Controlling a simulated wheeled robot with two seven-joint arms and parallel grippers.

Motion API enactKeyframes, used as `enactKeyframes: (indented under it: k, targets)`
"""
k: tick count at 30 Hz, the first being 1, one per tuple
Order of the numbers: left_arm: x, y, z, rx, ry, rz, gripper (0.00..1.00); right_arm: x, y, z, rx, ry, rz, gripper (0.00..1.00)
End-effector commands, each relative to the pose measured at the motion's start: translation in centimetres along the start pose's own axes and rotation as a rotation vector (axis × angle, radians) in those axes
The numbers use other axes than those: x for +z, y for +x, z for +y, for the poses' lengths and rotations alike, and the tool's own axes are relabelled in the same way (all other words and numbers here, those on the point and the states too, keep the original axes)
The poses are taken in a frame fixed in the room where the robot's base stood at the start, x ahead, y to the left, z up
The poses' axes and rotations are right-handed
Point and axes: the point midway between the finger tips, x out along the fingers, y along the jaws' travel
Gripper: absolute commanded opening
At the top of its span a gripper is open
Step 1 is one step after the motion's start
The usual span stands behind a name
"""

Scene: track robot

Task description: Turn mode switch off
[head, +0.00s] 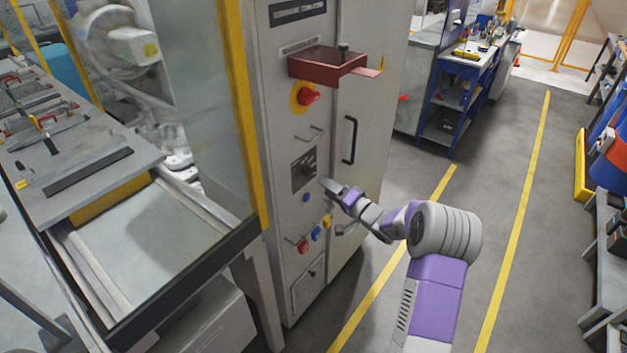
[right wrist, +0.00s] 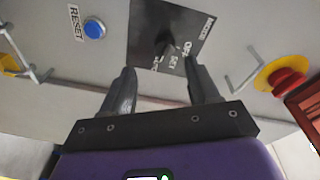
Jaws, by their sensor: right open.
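The mode switch (head: 304,170) is a dark knob on a dark square plate on the front of the grey cabinet (head: 345,95). In the right wrist view the knob (right wrist: 167,47) shows on its plate, with MODE, OFF and SET lettering at its right and another label below, partly hidden. My right gripper (head: 328,186) is just to the lower right of the plate in the head view. In the right wrist view its two fingers (right wrist: 158,70) are apart and empty, with the knob ahead between them. Contact with the knob cannot be made out. My left gripper is not in view.
A blue RESET button (right wrist: 94,29) and a red emergency stop on yellow (head: 306,96) flank the switch. Small wire handles stick out nearby. A red tray (head: 327,64) juts out above. A fenced workcell (head: 195,90) stands left; the floor (head: 490,190) at right is clear.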

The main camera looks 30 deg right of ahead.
Motion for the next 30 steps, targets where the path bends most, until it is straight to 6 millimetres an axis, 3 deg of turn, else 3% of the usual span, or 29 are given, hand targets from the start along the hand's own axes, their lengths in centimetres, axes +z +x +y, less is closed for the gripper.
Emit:
enactKeyframes:
  k: [4,12,18,28,30]
  targets:
    - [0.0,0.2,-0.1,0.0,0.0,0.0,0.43,-0.7,0.6,-0.6,-0.022,0.006,-0.007,0.6]
    - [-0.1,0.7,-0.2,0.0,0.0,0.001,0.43,-0.5,4.9,-0.6,-0.021,0.007,-0.007,0.6]
    - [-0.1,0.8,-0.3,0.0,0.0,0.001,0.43,-0.6,6.9,-0.7,-0.02,0.007,-0.007,0.6]
    - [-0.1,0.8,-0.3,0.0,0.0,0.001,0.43,-0.6,7.3,-0.7,-0.018,0.007,-0.006,0.6]
    - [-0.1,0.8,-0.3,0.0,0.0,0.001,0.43,-0.6,7.3,-0.7,-0.018,0.007,-0.006,0.5]
